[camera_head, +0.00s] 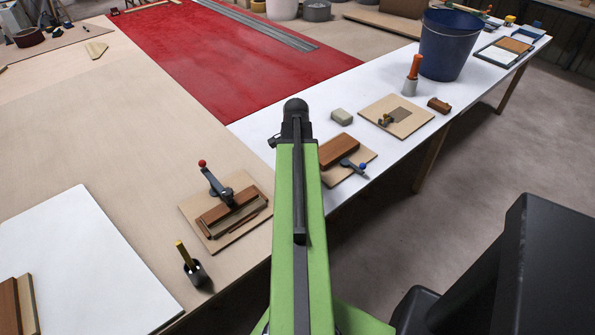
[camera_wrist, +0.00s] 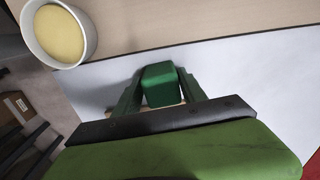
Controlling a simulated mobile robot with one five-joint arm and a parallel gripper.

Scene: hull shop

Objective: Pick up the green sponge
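A green block, which looks like the green sponge (camera_wrist: 160,84), sits between the two dark green fingers of my gripper (camera_wrist: 161,88) in the wrist view. The fingers lie close against its two sides, near their tips, and appear shut on it. White table surface shows behind and beside it, with a shadow to its left. I cannot tell whether it touches the table. In the head view my green arm reaches forward and hides the fingers and this block. A duller grey-green block (camera_head: 342,116) lies on the white table there, right of the arm's end.
A white bowl (camera_wrist: 57,33) with yellow contents is upper left in the wrist view. In the head view, a clamp board (camera_head: 225,210) lies left of my arm. Right of it are another clamp board (camera_head: 342,173), an orange-handled tool (camera_head: 413,72) and a blue bucket (camera_head: 450,48).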

